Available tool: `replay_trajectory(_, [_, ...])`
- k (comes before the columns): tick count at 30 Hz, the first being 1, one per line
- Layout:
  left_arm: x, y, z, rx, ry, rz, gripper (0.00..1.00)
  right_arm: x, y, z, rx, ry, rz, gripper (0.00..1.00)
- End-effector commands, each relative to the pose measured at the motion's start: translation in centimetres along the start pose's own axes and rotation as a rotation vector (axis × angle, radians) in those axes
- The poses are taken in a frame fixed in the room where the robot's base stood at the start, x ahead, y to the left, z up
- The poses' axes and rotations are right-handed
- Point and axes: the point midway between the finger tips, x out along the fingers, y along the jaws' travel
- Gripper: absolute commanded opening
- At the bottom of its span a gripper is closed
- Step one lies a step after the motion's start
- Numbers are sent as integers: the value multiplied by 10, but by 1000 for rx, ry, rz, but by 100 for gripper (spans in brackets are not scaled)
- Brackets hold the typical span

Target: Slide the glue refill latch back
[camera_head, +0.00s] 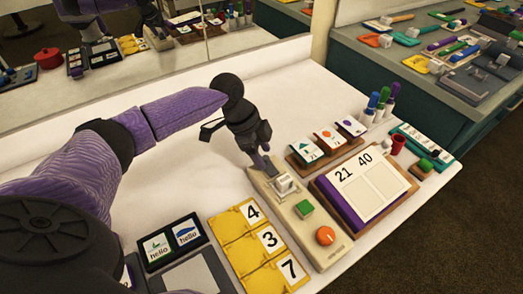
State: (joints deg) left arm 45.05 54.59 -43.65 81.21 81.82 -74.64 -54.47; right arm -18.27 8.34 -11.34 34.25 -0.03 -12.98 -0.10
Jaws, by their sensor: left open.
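My left gripper (265,168) points down at the far end of the panel, just behind the block. It is open and appears empty. I cannot tell whether its fingers touch the block. My right gripper is not in view.
Yellow number cards (259,246) lie left of the panel. A board marked 21 and 40 (363,190), a card rack (326,141), markers (380,101) and a red cup (397,145) stand to the right. The white table (177,174) is bare behind my left arm.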

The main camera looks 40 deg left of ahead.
Motion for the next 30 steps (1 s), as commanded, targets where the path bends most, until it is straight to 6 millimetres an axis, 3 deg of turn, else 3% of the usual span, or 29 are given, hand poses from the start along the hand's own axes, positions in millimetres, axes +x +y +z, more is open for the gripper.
replay_trajectory(6, [-55, -1, -2, -1, 0, -6, 61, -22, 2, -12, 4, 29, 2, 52])
replay_trajectory(12, [-92, 0, -1, 0, 0, -4, 61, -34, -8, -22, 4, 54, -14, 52])
replay_trajectory(30, [-97, 0, 0, 0, -1, -2, 61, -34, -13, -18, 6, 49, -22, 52])
